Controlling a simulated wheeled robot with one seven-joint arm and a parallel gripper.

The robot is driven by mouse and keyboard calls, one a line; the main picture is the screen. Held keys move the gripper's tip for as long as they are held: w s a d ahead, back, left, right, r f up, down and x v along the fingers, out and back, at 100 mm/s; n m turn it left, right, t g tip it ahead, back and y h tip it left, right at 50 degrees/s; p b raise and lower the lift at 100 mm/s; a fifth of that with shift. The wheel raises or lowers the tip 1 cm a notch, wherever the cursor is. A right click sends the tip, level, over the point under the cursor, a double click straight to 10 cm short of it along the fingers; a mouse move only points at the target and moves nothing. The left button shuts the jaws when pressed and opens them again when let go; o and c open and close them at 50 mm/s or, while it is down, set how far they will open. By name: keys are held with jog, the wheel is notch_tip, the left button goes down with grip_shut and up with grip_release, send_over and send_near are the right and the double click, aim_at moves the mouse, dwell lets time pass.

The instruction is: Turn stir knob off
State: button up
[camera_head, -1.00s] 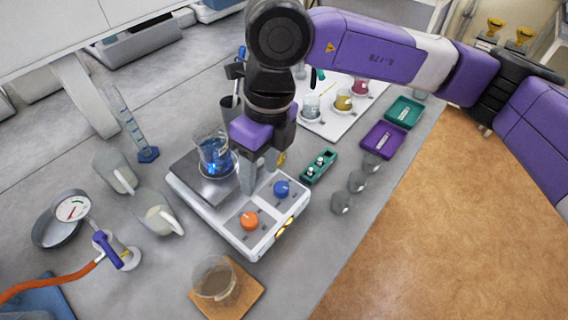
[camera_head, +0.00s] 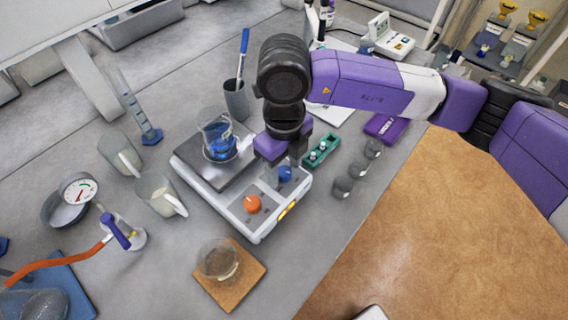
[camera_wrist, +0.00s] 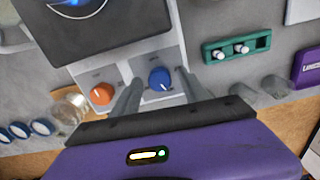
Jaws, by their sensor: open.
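The hotplate stirrer (camera_head: 225,205) has an orange knob (camera_head: 253,204) and a blue knob (camera_head: 285,173) on its light front panel. The knob labels are too small to read. My gripper (camera_head: 282,172) points down over the blue knob's end of the panel. In the wrist view my open gripper (camera_wrist: 158,80) has one finger on each side of the blue knob (camera_wrist: 160,78), with gaps visible. The orange knob (camera_wrist: 102,94) lies outside the left finger. A beaker of blue liquid (camera_head: 218,140) stands on the dark plate.
A glass dish on a cork mat (camera_head: 240,290) lies in front. Jugs (camera_head: 160,195) stand at left. A cup with a blue-handled tool (camera_head: 236,98) stands behind.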

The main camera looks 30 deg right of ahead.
grip_shut()
